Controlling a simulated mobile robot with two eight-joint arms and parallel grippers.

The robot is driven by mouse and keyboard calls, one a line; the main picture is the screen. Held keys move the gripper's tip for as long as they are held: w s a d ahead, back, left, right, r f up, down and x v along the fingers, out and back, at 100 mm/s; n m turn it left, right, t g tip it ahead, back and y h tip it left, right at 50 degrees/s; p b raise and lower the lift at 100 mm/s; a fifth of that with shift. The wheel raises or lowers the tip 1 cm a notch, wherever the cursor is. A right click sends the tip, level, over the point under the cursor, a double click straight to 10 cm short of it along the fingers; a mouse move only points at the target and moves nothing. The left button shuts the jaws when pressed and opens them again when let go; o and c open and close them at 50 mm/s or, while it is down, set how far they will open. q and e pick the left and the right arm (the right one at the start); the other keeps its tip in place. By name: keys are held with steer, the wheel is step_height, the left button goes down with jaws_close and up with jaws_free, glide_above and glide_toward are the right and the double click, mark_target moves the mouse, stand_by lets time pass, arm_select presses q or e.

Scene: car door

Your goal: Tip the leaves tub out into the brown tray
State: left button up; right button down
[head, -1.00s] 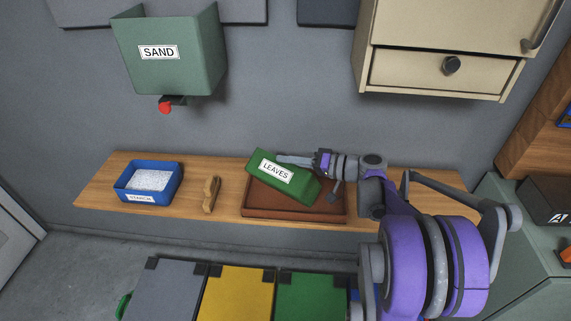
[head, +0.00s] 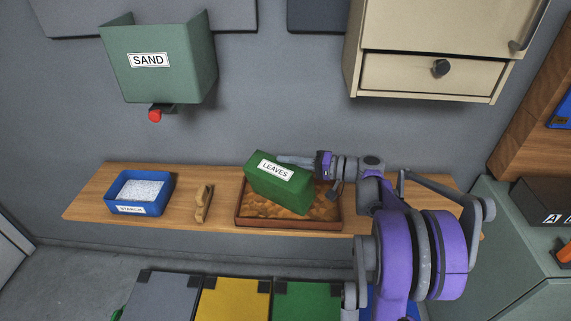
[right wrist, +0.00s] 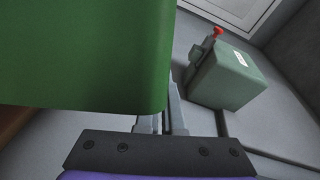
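The green leaves tub (head: 277,187), with a white LEAVES label, is tilted over the brown tray (head: 328,225) on the wooden shelf. Brown leaves (head: 300,203) cover the tray's floor around and below the tub. My right gripper (head: 297,161) reaches in from the right and is shut on the tub's upper back edge. In the right wrist view the tub's green wall (right wrist: 85,55) fills the upper left, in front of my fingers (right wrist: 172,112). The tub's inside is hidden. My left gripper is out of view.
A blue starch tub (head: 140,192) and a tan wooden-looking piece (head: 204,204) stand left of the tray on the shelf (head: 95,200). A green SAND bin (head: 160,65) hangs on the wall. A beige cabinet (head: 430,60) hangs at upper right. Coloured lids (head: 235,298) are in front.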

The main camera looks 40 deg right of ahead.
steer(key=w+d+f+m+t+y+b, duration=0.1)
steer(key=w+d+f+m+b, duration=0.1)
steer(key=d+m, duration=0.3)
steer(key=shift+w+d+m+b, duration=0.3)
steer(key=shift+d+b, duration=0.15)
steer(key=shift+d, duration=0.55)
stand_by(0.8)
steer(key=shift+d, duration=0.1)
stand_by(1.6)
steer(key=shift+r+p, duration=1.7)
steer(key=shift+r, duration=0.8)
